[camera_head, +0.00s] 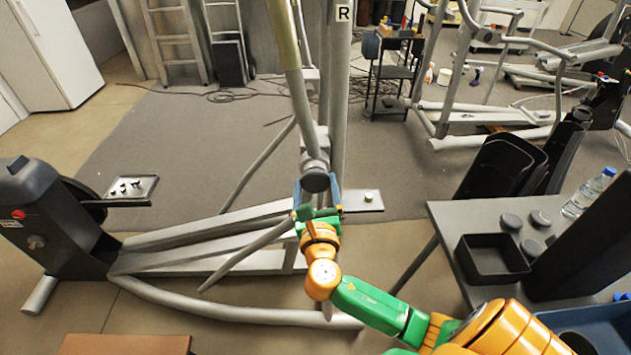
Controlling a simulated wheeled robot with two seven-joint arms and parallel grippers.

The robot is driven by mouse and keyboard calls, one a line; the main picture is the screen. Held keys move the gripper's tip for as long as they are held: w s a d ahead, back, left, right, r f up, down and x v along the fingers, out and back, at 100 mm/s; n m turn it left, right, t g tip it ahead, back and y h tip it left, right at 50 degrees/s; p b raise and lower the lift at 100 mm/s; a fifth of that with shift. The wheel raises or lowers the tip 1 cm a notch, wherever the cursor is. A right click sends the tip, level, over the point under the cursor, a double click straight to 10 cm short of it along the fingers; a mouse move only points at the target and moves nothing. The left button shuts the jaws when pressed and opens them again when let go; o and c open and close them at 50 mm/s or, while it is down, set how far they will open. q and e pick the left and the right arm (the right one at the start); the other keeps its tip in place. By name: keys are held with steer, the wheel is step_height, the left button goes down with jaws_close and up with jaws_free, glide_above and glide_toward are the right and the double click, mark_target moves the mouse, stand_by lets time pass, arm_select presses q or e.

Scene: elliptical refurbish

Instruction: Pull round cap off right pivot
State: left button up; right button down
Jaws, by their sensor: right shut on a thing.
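The round cap (315,180) is a dark grey disc on the right pivot of the elliptical machine, at the middle of the head view. The pivot housing (314,160) shows just above and behind it, on the grey upright beside the "R" label (343,14). My right gripper (317,187) reaches up from the lower right, with its blue fingers on either side of the cap, shut on it. I cannot tell whether any gap has opened between cap and pivot. My left gripper is not in view.
A grey table (448,222) at the right holds a black bin (491,259), several dark round caps (511,221) and a water bottle (588,194). A small tray (146,186) with dark parts sits at the left. Machine rails (225,238) run across the floor below.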

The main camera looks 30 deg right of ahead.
steer(key=shift+p+v, duration=0.7)
steer(key=shift+v, duration=1.5)
steer(key=shift+p+v, duration=0.3)
steer(key=shift+v, duration=1.15)
steer(key=shift+r, duration=0.1)
